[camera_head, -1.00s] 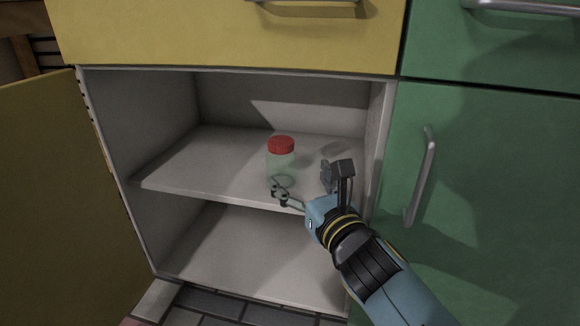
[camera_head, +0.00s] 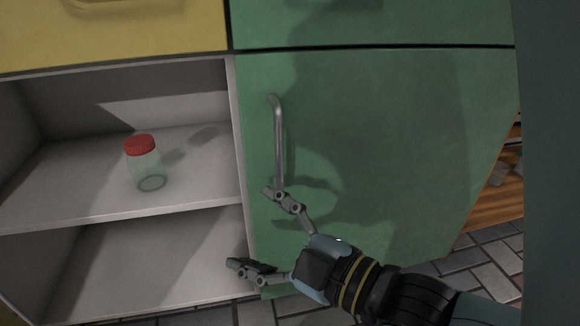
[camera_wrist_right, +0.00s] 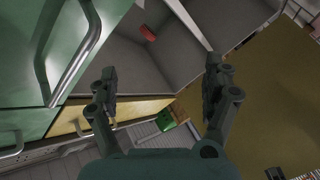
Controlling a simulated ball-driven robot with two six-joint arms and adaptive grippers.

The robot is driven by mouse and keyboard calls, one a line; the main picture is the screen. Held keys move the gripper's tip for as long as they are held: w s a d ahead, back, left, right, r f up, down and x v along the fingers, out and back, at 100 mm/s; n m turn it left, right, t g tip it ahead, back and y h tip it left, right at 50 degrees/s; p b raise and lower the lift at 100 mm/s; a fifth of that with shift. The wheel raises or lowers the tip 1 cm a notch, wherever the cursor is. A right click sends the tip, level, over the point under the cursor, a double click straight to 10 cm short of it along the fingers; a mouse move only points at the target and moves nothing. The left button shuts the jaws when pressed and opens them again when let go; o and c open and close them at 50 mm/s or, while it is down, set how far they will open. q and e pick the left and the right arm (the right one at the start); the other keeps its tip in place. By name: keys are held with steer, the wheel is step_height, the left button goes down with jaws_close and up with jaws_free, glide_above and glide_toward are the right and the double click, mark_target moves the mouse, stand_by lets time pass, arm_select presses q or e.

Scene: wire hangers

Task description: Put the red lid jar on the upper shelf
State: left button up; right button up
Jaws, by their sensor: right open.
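The jar (camera_head: 144,165) has a red lid and a clear, pale green body. It stands upright on the upper shelf (camera_head: 60,195) of the open cabinet, a little in from the front edge. Its red lid also shows in the right wrist view (camera_wrist_right: 148,33). My right gripper (camera_head: 254,231) is open and empty. It is in front of the cabinet's right side wall and the green door, to the right of and lower than the jar, clear of it. Its two spread fingers show in the right wrist view (camera_wrist_right: 160,72). My left gripper is not in view.
The green door (camera_head: 370,150) with its vertical metal handle (camera_head: 278,140) is shut, close behind my right gripper. The lower shelf space (camera_head: 150,260) is empty. A yellow drawer front (camera_head: 140,30) is above the opening. Grey tiled floor (camera_head: 480,265) shows at the right.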

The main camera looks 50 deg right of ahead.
steer(key=s+m, duration=0.1)
steer(key=m, duration=0.1)
steer(key=s+m, duration=0.2)
steer(key=m, duration=0.1)
steer(key=s+d+r+m, duration=0.1)
steer(key=m, duration=0.2)
steer(key=shift+s+r, duration=0.1)
steer(key=shift+s, duration=0.1)
